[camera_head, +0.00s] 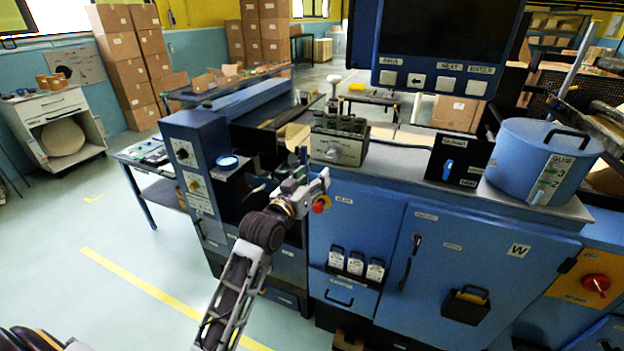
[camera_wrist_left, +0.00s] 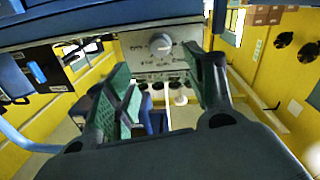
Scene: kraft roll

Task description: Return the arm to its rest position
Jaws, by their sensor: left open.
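My left arm (camera_head: 247,255) reaches up from the bottom of the head view to the front of a blue machine. My left gripper (camera_head: 312,183) is in front of the machine, beside a red knob (camera_head: 320,205); I cannot tell whether they touch. In the left wrist view the two green-padded fingers of this gripper (camera_wrist_left: 162,75) are spread apart with nothing held between them. A grey panel with a round dial (camera_wrist_left: 160,44) shows beyond the fingers. My right gripper does not show in either view.
The blue cabinet (camera_head: 365,215) stands right of the arm. A grey control box (camera_head: 338,147) and a blue glue pot (camera_head: 530,165) sit on the machine's top. A dark screen (camera_head: 445,35) hangs above. Open floor (camera_head: 120,230) lies to the left, with stacked cartons (camera_head: 120,65) behind.

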